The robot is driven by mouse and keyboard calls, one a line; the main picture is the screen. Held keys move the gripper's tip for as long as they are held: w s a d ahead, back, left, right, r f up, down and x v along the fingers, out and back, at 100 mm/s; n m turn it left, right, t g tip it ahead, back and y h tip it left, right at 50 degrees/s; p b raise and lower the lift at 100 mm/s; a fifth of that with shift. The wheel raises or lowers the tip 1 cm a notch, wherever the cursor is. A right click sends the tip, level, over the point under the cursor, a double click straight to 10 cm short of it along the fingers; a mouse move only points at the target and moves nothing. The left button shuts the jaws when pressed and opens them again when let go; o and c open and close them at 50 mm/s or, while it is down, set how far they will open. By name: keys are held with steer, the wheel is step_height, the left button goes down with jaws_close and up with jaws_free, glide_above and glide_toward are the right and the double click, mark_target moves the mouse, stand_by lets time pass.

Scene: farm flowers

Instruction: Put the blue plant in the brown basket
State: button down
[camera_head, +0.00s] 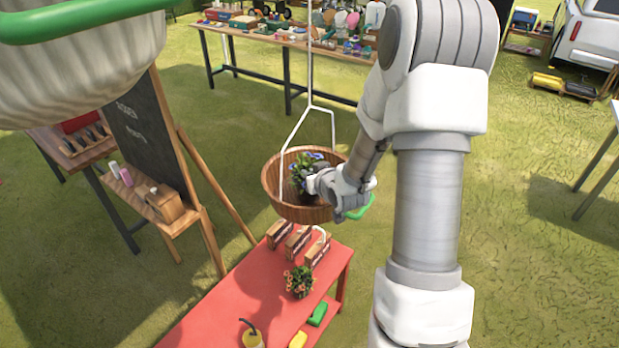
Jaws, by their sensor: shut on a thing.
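The blue plant (304,170), with green leaves and small blue-violet flowers, is at my gripper (318,182). My gripper is shut on it, and its fingers are partly hidden by the plant and the wrist. The brown basket (283,205) is a round wooden bowl hanging from white cords above the far end of the red table. In this view the plant overlaps the basket's inside. I cannot tell whether the plant touches the basket's bottom.
A chalkboard easel (145,130) stands left. A large pale hanging basket (80,70) fills the top left. Grass is open at right.

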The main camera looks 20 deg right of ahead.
steer(key=shift+f, duration=0.75)
steer(key=shift+f, duration=0.1)
steer(key=shift+f, duration=0.1)
steer(key=c, duration=1)
jaws_free()
steer(key=shift+o, duration=0.2)
